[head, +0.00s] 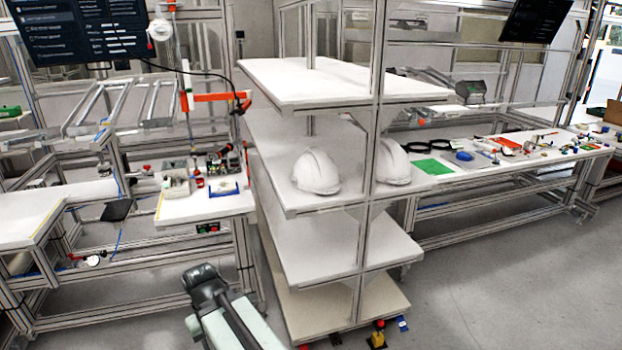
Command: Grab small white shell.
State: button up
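Two white helmet shells rest on the second shelf from the top of a rack. The left white shell (316,173) shows in full, dome up, near the shelf's front edge. The right white shell (394,164) is partly hidden behind an upright post. I cannot tell surely which one is the smaller. My arm shows at the bottom of the head view, with a dark joint and pale links, below and left of the shells and well apart from them. My gripper is not in view.
The rack's upright post (372,150) stands between the shells, and the top shelf (330,82) hangs above them. The lower shelf (320,240) is bare. Cluttered workbenches stand left and right. Grey floor (480,290) is clear at the lower right.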

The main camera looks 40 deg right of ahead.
aim_at(315, 171)
jog(key=z, duration=0.2)
jog(key=i, duration=0.85)
jog(key=u, duration=0.2)
jog(key=k, duration=0.85)
jog(key=z, duration=0.15)
jog(key=i, duration=0.45)
jog(key=u, duration=0.05)
